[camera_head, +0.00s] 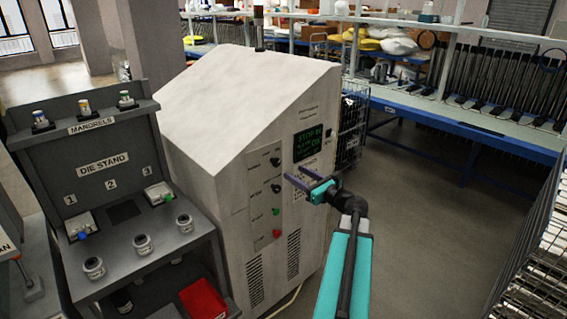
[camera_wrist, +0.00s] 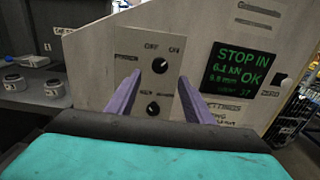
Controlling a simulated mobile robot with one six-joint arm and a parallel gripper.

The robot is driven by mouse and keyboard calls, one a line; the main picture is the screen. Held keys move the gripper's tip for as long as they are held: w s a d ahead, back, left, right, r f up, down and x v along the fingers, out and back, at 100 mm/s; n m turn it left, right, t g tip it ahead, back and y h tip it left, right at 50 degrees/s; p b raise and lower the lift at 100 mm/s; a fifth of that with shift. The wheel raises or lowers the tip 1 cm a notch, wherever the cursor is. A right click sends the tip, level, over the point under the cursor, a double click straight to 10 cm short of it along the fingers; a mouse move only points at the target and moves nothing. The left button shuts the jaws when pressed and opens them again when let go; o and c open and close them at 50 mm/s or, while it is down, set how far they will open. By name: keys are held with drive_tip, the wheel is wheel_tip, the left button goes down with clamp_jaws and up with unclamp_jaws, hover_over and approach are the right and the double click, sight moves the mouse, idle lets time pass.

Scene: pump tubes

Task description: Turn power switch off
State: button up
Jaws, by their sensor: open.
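The power switch is a black rotary knob (camera_wrist: 160,65) on the grey panel of the white machine, under the labels OFF and ON. Its pale mark seems to point up and right, toward ON, but it is small. In the head view the knob (camera_head: 275,162) is the upper one on the panel. My gripper (camera_head: 296,172) is open and empty, in front of the panel and apart from it. In the wrist view its purple fingers (camera_wrist: 160,77) frame the upper knob from below, one on each side.
A second black knob (camera_wrist: 153,108) sits below the first. Green and red buttons (camera_head: 277,234) are lower on the panel. A green-text screen (camera_wrist: 238,69) is to the right.

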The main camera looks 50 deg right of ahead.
sight(278, 162)
drive_tip(key=w+p, duration=0.1)
drive_tip(key=w, duration=0.5)
drive_tip(key=w+p, duration=0.1)
drive_tip(key=w, duration=0.2)
drive_tip(key=shift+d+p, duration=0.3)
drive_tip(key=c, duration=0.9)
drive_tip(key=shift+d, duration=0.65)
drive_tip(key=shift+c, duration=0.6)
drive_tip(key=shift+s+a+r, duration=0.1)
drive_tip(key=shift+a, duration=0.35)
